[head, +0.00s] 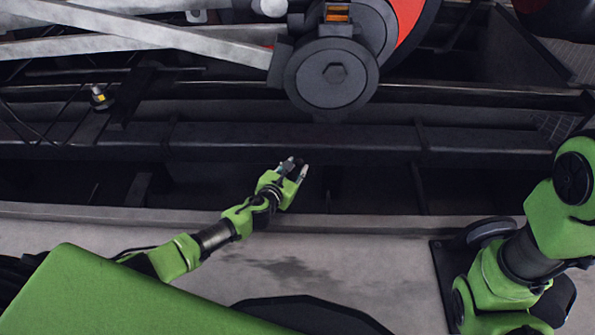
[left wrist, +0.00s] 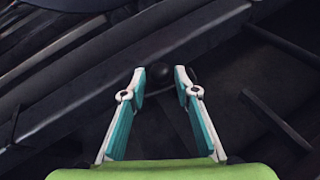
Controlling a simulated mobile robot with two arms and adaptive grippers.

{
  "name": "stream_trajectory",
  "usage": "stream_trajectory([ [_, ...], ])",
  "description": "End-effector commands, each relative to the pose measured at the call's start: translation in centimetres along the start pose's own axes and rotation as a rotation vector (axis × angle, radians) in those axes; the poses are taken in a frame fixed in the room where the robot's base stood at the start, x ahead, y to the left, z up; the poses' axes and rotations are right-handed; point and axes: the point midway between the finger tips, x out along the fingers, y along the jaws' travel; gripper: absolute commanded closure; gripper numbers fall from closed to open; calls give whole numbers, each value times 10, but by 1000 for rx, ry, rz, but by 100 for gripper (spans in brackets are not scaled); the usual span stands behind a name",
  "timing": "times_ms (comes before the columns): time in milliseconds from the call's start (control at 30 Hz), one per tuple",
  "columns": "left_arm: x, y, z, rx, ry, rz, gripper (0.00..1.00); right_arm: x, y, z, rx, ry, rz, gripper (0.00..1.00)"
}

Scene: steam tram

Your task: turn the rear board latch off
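My left gripper (head: 297,168) is over the dark trough beside the tram's lower edge, pointing toward the dark beam. In the left wrist view its two teal-and-white fingers (left wrist: 160,76) are open with a gap between them. A round black knob (left wrist: 163,76) shows between and just beyond the fingertips; it may be the latch handle. I cannot tell whether the fingers touch it. No clearly marked rear board latch shows in the head view. My right gripper is out of view; only links of the right arm show at the right.
A long dark beam (head: 230,143) runs across the view above the gripper. A large grey wheel hub (head: 332,76) and slanted grey rods (head: 150,30) lie above it. A small yellow-marked fitting (head: 101,97) sits at left. Grey floor (head: 330,250) is bare in front of the trough.

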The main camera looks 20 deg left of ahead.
Motion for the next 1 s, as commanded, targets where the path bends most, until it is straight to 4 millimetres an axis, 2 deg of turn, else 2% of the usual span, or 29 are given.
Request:
stream_trajectory([
  [33, 7, -1, -2, 0, -1, 0, 72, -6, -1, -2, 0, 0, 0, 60],
  [200, 16, -1, 0, 0, -1, -1, 72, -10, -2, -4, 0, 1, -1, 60],
  [500, 17, -1, 1, 0, 0, -1, 72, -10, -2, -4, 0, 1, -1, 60],
  [600, 17, 0, 1, 0, 0, -1, 98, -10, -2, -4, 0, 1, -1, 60],
  [633, 17, -1, 0, -1, 0, -1, 100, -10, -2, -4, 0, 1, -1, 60],
  [833, 18, -1, 1, -9, 4, 16, 100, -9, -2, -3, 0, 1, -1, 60],
  [1000, 24, -2, 4, -55, 28, 120, 100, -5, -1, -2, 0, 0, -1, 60],
])
